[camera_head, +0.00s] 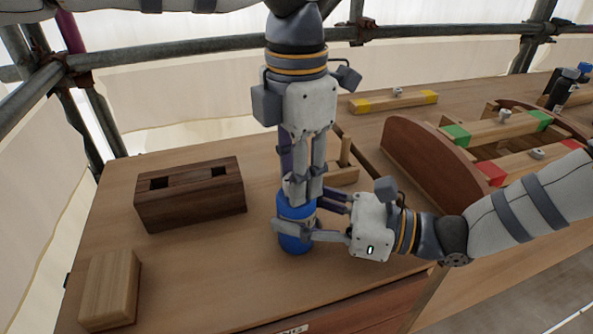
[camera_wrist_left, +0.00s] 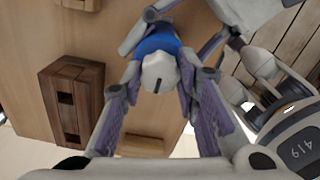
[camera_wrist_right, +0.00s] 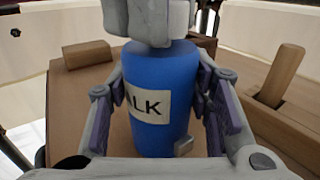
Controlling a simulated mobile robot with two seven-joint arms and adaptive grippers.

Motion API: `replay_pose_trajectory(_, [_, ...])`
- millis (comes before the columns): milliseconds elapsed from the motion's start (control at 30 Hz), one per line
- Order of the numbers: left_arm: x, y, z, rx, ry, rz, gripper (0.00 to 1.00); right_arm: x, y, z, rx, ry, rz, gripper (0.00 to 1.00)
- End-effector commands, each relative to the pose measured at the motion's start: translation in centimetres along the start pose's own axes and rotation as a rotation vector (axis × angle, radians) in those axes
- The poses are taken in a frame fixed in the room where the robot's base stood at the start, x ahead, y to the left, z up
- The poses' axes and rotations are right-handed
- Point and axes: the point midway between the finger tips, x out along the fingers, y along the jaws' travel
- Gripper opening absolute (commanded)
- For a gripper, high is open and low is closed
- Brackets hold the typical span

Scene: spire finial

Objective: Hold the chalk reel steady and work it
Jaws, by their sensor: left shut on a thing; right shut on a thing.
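The chalk reel (camera_head: 294,245) is a blue cylinder standing upright on the bench. Its label shows "ALK" in the right wrist view (camera_wrist_right: 155,105). My left gripper (camera_head: 301,186) points down from above and is shut on the reel's pale top, which shows a dark slot in the left wrist view (camera_wrist_left: 160,74). My right gripper (camera_head: 308,218) comes in level from the right and is shut around the blue body, one finger on each side. The fingers hide parts of the reel. A small grey tab (camera_wrist_right: 184,147) shows low on the body.
A dark wooden block (camera_head: 190,205) with two square holes stands left of the reel. A light wooden block (camera_head: 108,288) lies at the front left. A wooden piece with a peg (camera_head: 343,172) is close behind the reel. A curved wooden frame (camera_head: 412,155) stands at right.

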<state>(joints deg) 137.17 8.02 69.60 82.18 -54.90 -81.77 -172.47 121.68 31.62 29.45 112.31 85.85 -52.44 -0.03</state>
Motion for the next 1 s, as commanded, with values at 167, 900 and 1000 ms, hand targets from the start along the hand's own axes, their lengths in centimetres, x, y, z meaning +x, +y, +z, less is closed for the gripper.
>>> replay_pose_trajectory(167, [0.0,0.0,0.0,0.001,-0.001,-0.001,0.0,0.0,0.0,0.1,0.0,-0.002,0.001,0.14])
replay_pose_trajectory(900, [-7.6,0.0,0.2,0.0,-0.005,-0.001,0.49,0.0,0.0,0.1,0.0,-0.001,0.0,0.14])
replay_pose_trajectory(1000, [-9.8,-0.1,0.2,0.002,-0.004,-0.003,0.49,0.0,0.0,0.0,0.0,-0.001,0.0,0.14])
